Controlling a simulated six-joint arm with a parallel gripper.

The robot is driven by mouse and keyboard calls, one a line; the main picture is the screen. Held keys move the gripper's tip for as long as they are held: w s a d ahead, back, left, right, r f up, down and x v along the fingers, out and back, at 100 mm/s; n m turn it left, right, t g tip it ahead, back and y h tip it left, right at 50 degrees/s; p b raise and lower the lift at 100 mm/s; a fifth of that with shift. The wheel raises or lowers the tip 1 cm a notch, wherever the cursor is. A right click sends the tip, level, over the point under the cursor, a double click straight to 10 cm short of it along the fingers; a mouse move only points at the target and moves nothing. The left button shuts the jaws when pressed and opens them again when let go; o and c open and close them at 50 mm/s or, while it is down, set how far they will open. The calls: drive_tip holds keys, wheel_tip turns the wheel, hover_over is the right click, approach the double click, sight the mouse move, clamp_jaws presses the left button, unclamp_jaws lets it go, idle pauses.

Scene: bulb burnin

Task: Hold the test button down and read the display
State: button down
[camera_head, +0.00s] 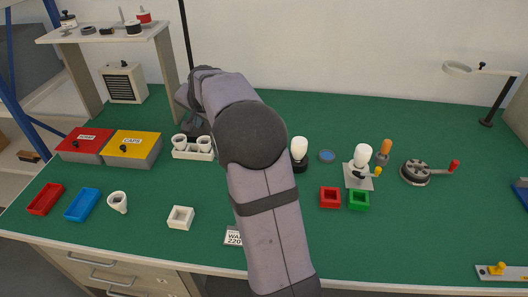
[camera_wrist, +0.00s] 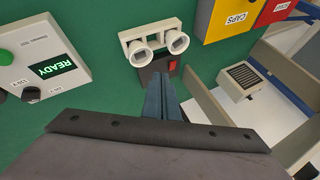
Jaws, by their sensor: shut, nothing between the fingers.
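The display (camera_wrist: 52,67) reads READY in green letters on a grey box (camera_wrist: 70,43) at the left of the wrist view. A green round button (camera_wrist: 5,56) is on the same box at the picture's left edge. A black round knob or button (camera_wrist: 31,95) sits on the box near small labels, one of which looks like TEST. My gripper (camera_wrist: 163,82) is shut and empty, apart from the box and to its right in the wrist view. In the head view my arm hides the gripper and the box.
A white rack (camera_head: 193,155) with white cups stands left of my arm, and also shows beyond my fingertips (camera_wrist: 128,38). A dark block with a red switch (camera_wrist: 173,68) is close to the fingertips. Red and yellow boxes (camera_head: 133,148) stand left; bulb stands and a crank (camera_head: 415,172) stand right.

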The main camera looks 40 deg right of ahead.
drive_tip(key=s+d+m+y+p, duration=0.2)
drive_tip(key=s+d+m+p, duration=0.2)
drive_tip(key=s+d+p, duration=0.2)
drive_tip(key=s+d+m+t+y+p, duration=0.1)
drive_tip(key=s+d+m+y+p, duration=0.2)
drive_tip(key=s+p, duration=0.7)
drive_tip(key=s+d+r+m, duration=0.1)
drive_tip(key=s+d+m, duration=0.1)
drive_tip(key=d, duration=0.1)
drive_tip(key=shift+s+d, duration=0.25)
drive_tip(key=shift+s, duration=0.1)
drive_tip(key=shift+f, duration=0.2)
wheel_tip(320, 180, down, 9)
drive_tip(key=b, duration=0.6)
drive_tip(key=shift+r+b, duration=0.2)
drive_tip(key=shift+b, duration=0.1)
drive_tip(key=shift+f, duration=0.15)
idle(0.8)
drive_tip(key=shift+f+b, duration=0.25)
drive_tip(key=shift+b, duration=0.25)
